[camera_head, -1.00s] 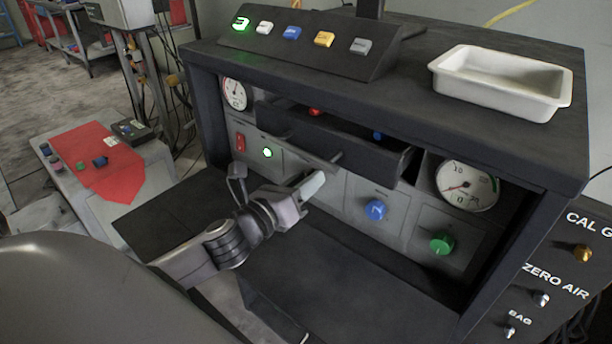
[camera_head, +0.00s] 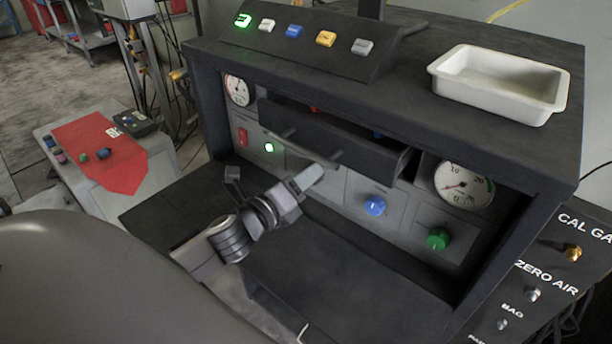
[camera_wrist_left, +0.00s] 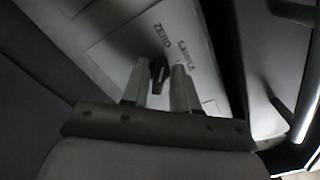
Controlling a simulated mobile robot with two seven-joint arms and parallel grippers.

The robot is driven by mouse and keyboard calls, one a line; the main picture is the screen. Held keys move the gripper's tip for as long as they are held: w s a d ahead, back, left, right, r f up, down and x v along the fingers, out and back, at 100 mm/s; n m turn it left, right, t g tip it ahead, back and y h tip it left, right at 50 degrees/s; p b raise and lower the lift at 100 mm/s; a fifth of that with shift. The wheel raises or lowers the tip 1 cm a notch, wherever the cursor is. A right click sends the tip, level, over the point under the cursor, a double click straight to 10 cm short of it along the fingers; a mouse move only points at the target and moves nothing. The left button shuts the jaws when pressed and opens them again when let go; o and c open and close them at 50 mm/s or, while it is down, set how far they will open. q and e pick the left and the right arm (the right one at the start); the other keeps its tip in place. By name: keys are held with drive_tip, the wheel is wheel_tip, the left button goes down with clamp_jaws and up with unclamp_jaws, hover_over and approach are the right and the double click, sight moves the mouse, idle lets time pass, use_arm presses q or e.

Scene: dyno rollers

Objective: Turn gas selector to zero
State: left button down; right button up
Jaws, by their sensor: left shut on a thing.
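The gas selector is a small dark knob (camera_wrist_left: 157,71) on a pale plate (camera_wrist_left: 110,45) in the left wrist view. The labels ZERO and SAMPLE are printed on the plate close to it. My left gripper (camera_wrist_left: 160,84) has its two fingers on either side of the knob and is shut on it. Which mark the knob points at, I cannot tell. In the head view my left gripper (camera_head: 309,178) reaches the grey front panel below the drawer and hides the knob. My right gripper is not in view.
A black drawer with a bar handle (camera_head: 312,150) overhangs the panel just above my left gripper. A blue knob (camera_head: 375,205) and a green knob (camera_head: 438,239) sit to the right. A dark shelf (camera_head: 340,265) lies bare below.

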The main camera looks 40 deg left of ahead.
use_arm(q)
drive_tip(key=c, duration=1.2)
unclamp_jaws()
drive_tip(key=shift+o, duration=0.2)
drive_tip(key=shift+s, duration=0.1)
drive_tip(key=s, duration=0.2)
drive_tip(key=s+b, duration=0.1)
drive_tip(key=s, duration=0.2)
drive_tip(key=shift+s+a+f, duration=0.1)
drive_tip(key=shift+s+a, duration=0.1)
drive_tip(key=shift+s, duration=0.8)
